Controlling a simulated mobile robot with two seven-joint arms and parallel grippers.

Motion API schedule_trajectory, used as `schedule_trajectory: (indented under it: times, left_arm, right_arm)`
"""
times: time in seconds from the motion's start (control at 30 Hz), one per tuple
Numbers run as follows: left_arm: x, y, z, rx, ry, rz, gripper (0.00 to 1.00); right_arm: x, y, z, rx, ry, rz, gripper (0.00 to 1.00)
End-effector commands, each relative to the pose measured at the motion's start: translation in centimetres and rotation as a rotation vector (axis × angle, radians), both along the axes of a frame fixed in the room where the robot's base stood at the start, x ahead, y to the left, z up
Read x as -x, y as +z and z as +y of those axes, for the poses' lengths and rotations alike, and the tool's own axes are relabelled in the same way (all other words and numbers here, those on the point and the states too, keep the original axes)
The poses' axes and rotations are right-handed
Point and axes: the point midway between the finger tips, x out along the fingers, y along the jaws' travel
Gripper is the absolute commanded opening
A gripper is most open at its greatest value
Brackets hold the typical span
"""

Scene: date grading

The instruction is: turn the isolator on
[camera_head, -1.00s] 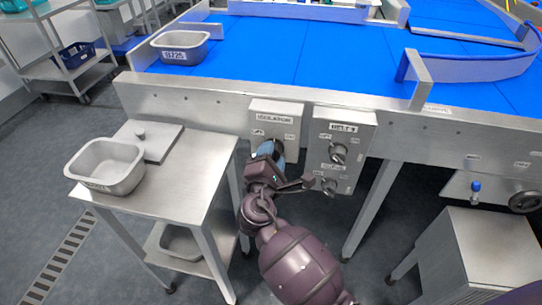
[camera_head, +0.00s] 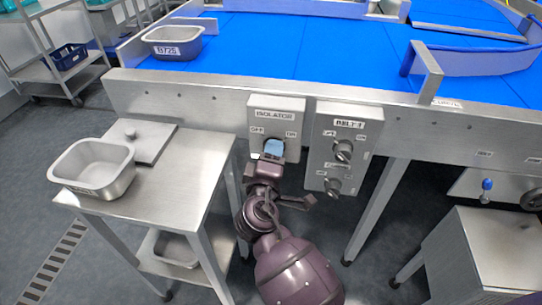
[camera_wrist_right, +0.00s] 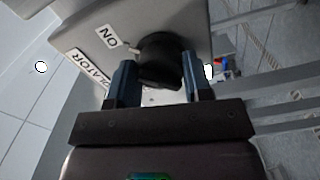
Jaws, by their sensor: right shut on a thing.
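The isolator box (camera_head: 276,112) is a grey box on the conveyor's front side, with an ISOLATOR label and OFF at left, ON at right. My right gripper (camera_head: 273,150) is at the box front and hides its knob in the head view. In the right wrist view, the dark isolator knob (camera_wrist_right: 163,58) sits between the two blue fingers of the gripper (camera_wrist_right: 158,75), which is shut on it. A small pale mark at the knob's edge lies on the side of the ON label (camera_wrist_right: 108,37). My left gripper is not in view.
A second box, labelled BELT (camera_head: 343,125), with two knobs stands close to the right of the isolator. A steel side table (camera_head: 180,185) with a grey tub (camera_head: 95,185) stands at left. The blue belt (camera_head: 300,60) lies above and behind.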

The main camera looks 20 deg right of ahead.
Motion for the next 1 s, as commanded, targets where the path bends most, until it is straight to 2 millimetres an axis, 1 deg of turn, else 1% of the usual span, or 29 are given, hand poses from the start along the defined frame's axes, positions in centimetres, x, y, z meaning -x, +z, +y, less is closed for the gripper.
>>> schedule_trajectory:
  times: [0.03, 0.57, 0.6, 0.73, 1.0]
  left_arm:
    - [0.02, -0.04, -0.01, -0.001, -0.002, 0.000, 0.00]
    - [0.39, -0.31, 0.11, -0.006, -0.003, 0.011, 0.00]
    - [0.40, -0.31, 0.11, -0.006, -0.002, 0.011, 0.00]
    - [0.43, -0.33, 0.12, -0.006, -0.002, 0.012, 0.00]
    - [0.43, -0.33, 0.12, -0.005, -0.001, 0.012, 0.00]
  right_arm:
    - [0.05, -0.27, 0.05, -0.009, 0.001, -0.001, 0.22]
    - [0.03, -0.16, 0.06, -0.026, 0.001, -0.013, 0.22]
    - [0.03, -0.16, 0.07, -0.026, 0.001, -0.013, 0.52]
    - [0.02, -0.12, 0.05, -0.026, 0.001, -0.014, 0.71]
    - [0.00, -0.05, 0.02, -0.024, 0.000, -0.015, 0.71]
